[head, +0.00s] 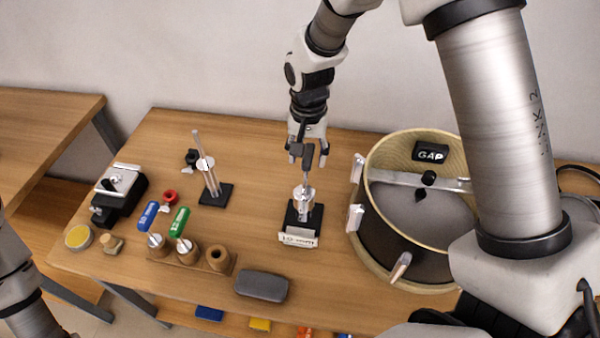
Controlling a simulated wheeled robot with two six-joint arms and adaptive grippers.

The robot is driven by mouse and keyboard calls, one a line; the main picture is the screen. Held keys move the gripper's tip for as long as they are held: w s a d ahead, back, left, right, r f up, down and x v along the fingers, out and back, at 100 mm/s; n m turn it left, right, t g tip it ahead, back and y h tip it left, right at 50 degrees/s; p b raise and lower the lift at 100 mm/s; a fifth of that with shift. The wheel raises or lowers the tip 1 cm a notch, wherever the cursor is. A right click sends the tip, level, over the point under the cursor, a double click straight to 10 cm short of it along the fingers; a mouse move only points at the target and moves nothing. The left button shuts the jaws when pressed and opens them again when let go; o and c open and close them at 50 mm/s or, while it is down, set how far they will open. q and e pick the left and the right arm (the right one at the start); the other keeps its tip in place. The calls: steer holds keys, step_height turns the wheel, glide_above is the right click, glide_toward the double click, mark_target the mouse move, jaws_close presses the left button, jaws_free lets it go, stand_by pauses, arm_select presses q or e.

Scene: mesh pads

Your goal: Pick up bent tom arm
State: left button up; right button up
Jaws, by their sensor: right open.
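A metal post piece (304,198) stands upright on a small black base (290,217), with a lettered card (298,239) at its front. This may be the bent tom arm, but I cannot make out a bend. My right gripper (308,158) points down right above it, open, with the thin top of the piece at or just below its fingertips. I cannot tell whether they touch. Another metal rod (205,162) with a clamp stands on a black base (216,194) to the left. My left arm shows at the lower left edge; its gripper is out of view.
A large round drum (375,243) with a GAP tag (430,152) stands close on the right. A wooden holder (190,260), grey case (261,285), blue cylinder (148,215), green cylinder (180,222) and black device (119,195) occupy the left. Bare table lies between the two stands.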

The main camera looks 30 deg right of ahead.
mark_target(306, 164)
steer(key=f, duration=0.1)
steer(key=p, duration=0.1)
steer(key=f, duration=0.1)
steer(key=shift+s+f, duration=0.25)
steer(key=shift+f, duration=0.1)
steer(key=shift+w+f, duration=0.3)
steer(key=shift+f, duration=0.3)
steer(key=shift+w+f, duration=0.25)
steer(key=shift+f, duration=0.3)
steer(key=shift+w, duration=0.15)
steer(key=shift+c, duration=0.3)
steer(key=shift+s+a+r, duration=0.1)
steer(key=shift+s+r, duration=0.05)
steer(key=shift+s, duration=0.15)
steer(key=c, duration=0.6)
steer(key=shift+s, duration=0.15)
jaws_close()
